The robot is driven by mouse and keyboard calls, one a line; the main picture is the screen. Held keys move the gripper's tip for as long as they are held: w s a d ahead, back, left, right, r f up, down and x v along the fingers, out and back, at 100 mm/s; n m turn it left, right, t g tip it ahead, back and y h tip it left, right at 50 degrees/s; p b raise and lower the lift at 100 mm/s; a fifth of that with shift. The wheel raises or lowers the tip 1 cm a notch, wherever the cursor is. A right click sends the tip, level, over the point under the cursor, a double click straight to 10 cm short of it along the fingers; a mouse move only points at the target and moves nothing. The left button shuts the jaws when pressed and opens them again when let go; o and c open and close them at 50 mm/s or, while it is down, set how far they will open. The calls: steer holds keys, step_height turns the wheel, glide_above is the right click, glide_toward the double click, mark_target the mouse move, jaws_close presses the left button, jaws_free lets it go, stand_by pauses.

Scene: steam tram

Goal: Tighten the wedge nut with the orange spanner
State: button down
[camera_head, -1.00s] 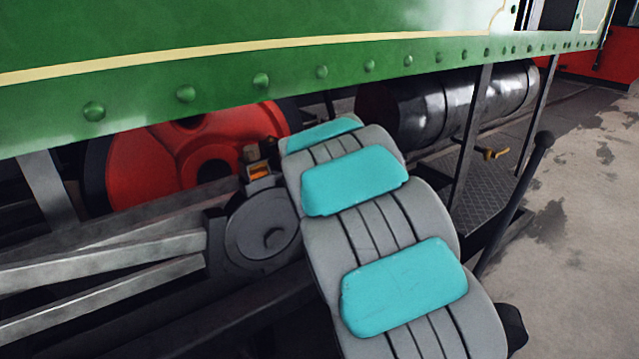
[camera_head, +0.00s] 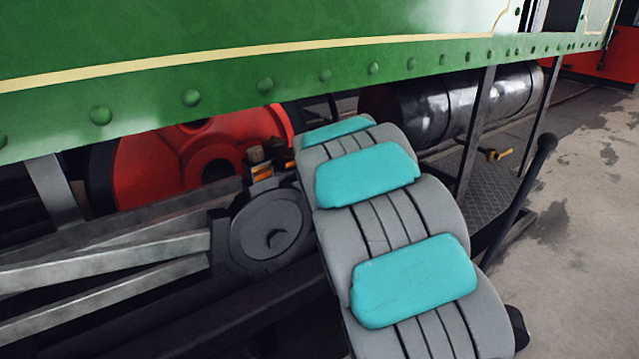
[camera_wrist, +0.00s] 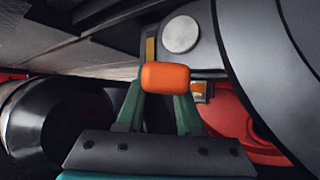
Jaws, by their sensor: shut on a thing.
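In the wrist view my gripper (camera_wrist: 162,94) is shut on the orange spanner (camera_wrist: 166,77). Its two green fingers close on the spanner, which shows as a short rounded orange block seen nearly end-on. The rest of the spanner is hidden. Just beyond it are a pale round disc (camera_wrist: 181,34) on a grey plate and a strip of brass (camera_wrist: 150,48). I cannot make out the wedge nut or whether the spanner touches it. In the head view my arm hides the gripper; small orange-and-brass parts (camera_head: 262,172) show just left of the arm, above a round grey rod end (camera_head: 270,225).
The green tram side (camera_head: 250,60) hangs over the work area. A red wheel (camera_head: 170,165) lies behind grey rods (camera_head: 100,260). A black cylinder (camera_head: 440,105), upright posts and a black lever (camera_head: 540,150) stand to the right. Bare floor (camera_head: 580,270) is open at far right.

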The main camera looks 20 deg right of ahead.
steer(key=shift+r, duration=0.1)
steer(key=shift+s+a+b, duration=0.15)
steer(key=shift+s+b, duration=0.1)
steer(key=shift+s, duration=0.3)
steer(key=shift+s+a+b, duration=0.15)
steer(key=shift+s+b, duration=0.1)
steer(key=shift+s, duration=0.3)
steer(key=shift+s+a+r, duration=0.1)
steer(key=shift+s+a, duration=0.1)
steer(key=shift+s, duration=0.65)
steer(key=shift+s+a, duration=0.15)
steer(key=shift+s, duration=0.6)
steer(key=shift+s+a, duration=0.15)
steer(key=shift+s, duration=0.55)
steer(key=shift+d, duration=0.1)
